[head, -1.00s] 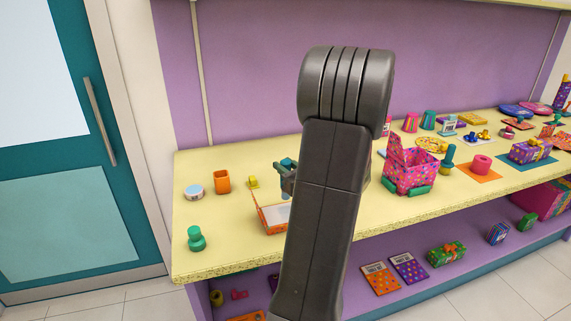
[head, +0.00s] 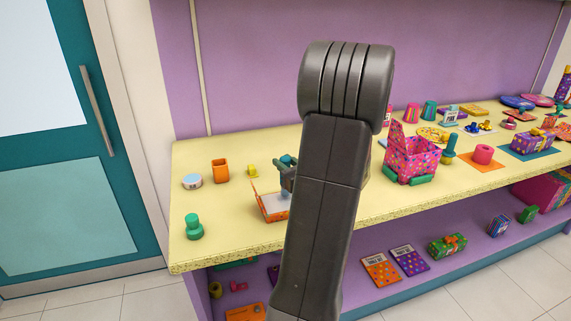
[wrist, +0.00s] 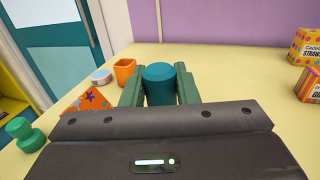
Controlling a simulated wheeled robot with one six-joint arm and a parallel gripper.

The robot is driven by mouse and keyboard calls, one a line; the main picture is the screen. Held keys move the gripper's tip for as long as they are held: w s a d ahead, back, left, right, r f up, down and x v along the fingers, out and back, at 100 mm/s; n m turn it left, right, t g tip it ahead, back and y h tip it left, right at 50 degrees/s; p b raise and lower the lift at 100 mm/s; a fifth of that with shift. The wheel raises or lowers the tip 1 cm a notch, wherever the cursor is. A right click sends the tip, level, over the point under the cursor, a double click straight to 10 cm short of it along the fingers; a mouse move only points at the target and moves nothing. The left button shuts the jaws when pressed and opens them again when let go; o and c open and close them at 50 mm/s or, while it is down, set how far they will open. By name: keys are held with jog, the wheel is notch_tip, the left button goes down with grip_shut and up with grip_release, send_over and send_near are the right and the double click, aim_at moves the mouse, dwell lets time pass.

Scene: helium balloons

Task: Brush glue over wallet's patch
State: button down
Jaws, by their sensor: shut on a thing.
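The wallet (head: 268,212) is an orange patterned piece lying open on the yellow counter, with a pale area inside. Part of it is hidden behind my arm in the head view. In the wrist view its star-patterned orange part (wrist: 88,101) shows left of my gripper. My gripper (wrist: 160,92) is shut on a teal cylindrical handle, which I take to be the glue brush (wrist: 160,80). In the head view the brush's teal top (head: 287,160) shows at the wallet's right side. The brush's lower end is hidden, so I cannot tell whether it touches the patch.
A round tin (head: 192,181), an orange cup (head: 220,171), a small yellow item (head: 251,169) and a green knobbed piece (head: 193,227) stand around the wallet. A pink patterned box (head: 412,160) stands to the right.

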jog(key=shift+f, duration=0.2)
jog(key=shift+f+b, duration=0.45)
jog(key=shift+b, duration=0.1)
jog(key=shift+s+a+r+b, duration=0.1)
jog(key=shift+s+a+b, duration=0.1)
jog(key=shift+a, duration=0.4)
jog(key=shift+s+a+b, duration=0.1)
jog(key=shift+s+a, duration=0.1)
jog(key=shift+a, duration=0.4)
jog(key=shift+d, duration=0.15)
jog(key=d, duration=0.1)
jog(key=w+d, duration=0.1)
jog(key=d, duration=0.2)
jog(key=shift+w+d, duration=0.25)
jog(key=shift+w, duration=0.05)
